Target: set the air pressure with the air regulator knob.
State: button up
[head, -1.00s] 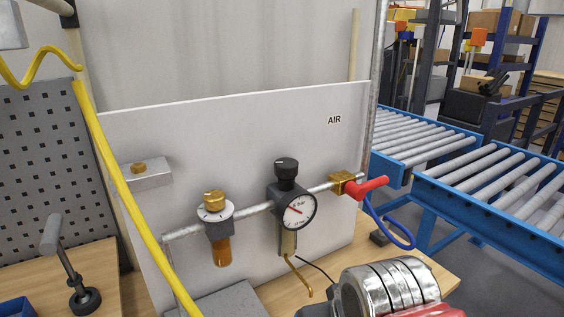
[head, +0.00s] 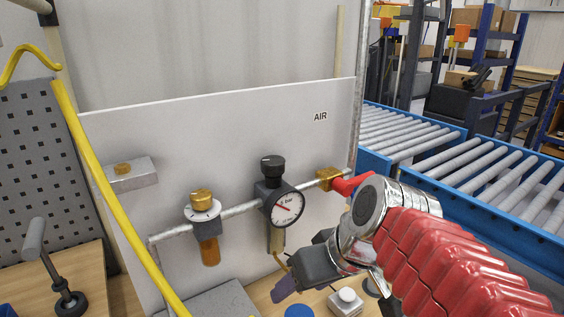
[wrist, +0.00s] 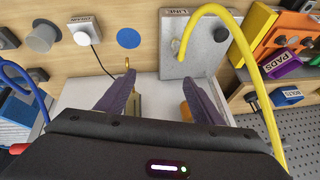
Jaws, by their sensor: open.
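The air regulator has a black ribbed knob (head: 272,166) on top of a dark body, with a round white gauge (head: 288,208) on its front. It sits on a grey pipe in front of a white panel (head: 230,130) marked AIR. The gauge has a red needle; its exact reading is too small to tell. My gripper (wrist: 160,95) is open and empty in the wrist view, with its two purple fingers apart. In the head view my gripper (head: 284,288) is below the regulator and apart from the knob. The knob is not seen in the wrist view.
A brass-topped unit (head: 202,200) with an amber bowl stands left of the regulator. A red valve handle (head: 352,184) is to the right, partly behind my arm. A yellow hose (head: 115,190) crosses the left side. A labelled grey box (wrist: 203,50) lies on the bench.

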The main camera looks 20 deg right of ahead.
jog(key=w+d+r+n+t+y, duration=0.2)
jog(key=w+d+r+n+y, duration=0.1)
jog(key=w+r, duration=0.5)
jog(key=n+t+y, duration=0.3)
jog(key=t, duration=0.1)
send_near(281, 162)
jog(key=r+v, duration=0.1)
jog(key=v, duration=0.2)
jog(key=shift+f, duration=0.1)
jog(key=shift+g, duration=0.3)
jog(key=x, duration=1.3)
jog(key=shift+w+a+f, duration=0.1)
jog(key=shift+w+f, duration=0.1)
jog(key=shift+w, duration=0.2)
jog(key=shift+c, duration=0.6)
jog(key=shift+h, duration=0.3)
jog(key=c, duration=0.9)
